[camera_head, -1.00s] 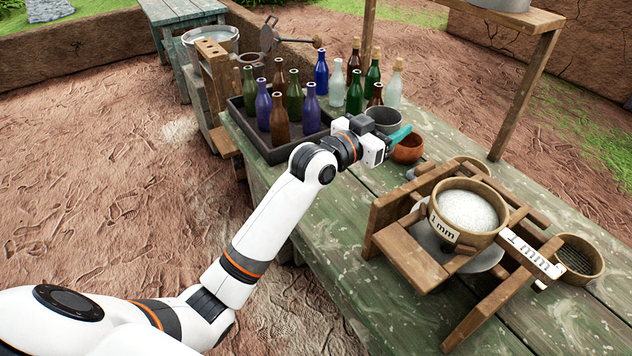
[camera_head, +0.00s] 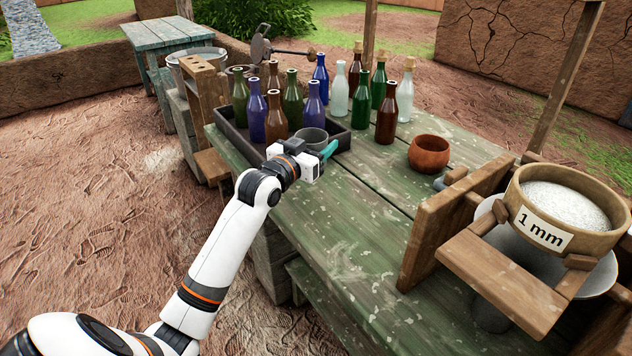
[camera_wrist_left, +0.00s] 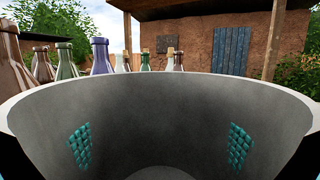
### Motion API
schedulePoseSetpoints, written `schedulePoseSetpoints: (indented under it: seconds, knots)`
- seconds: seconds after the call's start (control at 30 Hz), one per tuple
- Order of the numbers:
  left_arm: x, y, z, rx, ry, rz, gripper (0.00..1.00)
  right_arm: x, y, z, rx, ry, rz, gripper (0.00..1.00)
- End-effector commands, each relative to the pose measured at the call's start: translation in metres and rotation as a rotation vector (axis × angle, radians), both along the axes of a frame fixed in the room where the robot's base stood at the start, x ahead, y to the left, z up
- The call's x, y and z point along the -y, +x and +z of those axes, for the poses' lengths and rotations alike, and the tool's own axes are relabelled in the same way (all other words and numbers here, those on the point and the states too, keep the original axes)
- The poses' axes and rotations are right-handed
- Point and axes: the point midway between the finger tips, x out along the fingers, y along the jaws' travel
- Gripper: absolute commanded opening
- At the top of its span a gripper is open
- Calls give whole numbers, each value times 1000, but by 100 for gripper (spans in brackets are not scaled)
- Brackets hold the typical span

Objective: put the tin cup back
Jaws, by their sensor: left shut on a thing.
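The grey tin cup (camera_head: 311,138) is in my left gripper (camera_head: 322,152), at the near right corner of the bottle tray in the head view. It looks upright. Whether it touches the table or tray, I cannot tell. The left gripper is shut on the cup, with one teal fingertip showing at its right. In the left wrist view the cup's wide grey inside (camera_wrist_left: 160,120) fills the lower picture and looks empty. Teal finger pads show at its left and right. My right gripper is not in view.
A dark tray (camera_head: 343,138) holds several bottles. More bottles, including a brown one (camera_head: 387,113), stand behind and right of the cup. A terracotta bowl (camera_head: 429,153) and a wooden stand with a "1 mm" sieve (camera_head: 543,232) are farther right. The green table (camera_head: 345,215) is clear between.

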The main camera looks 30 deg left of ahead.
Motion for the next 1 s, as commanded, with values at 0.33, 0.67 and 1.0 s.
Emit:
schedulePoseSetpoints:
  seconds: [0.33, 0.67, 1.0]
  knots:
    - [1, 0, -47, -2, 0, -1, 38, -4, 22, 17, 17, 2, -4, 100]
    - [0, 0, -68, 2, 1, -1, 38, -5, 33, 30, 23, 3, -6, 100]
    - [1, 0, -71, 1, 1, -1, 73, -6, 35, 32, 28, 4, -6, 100]
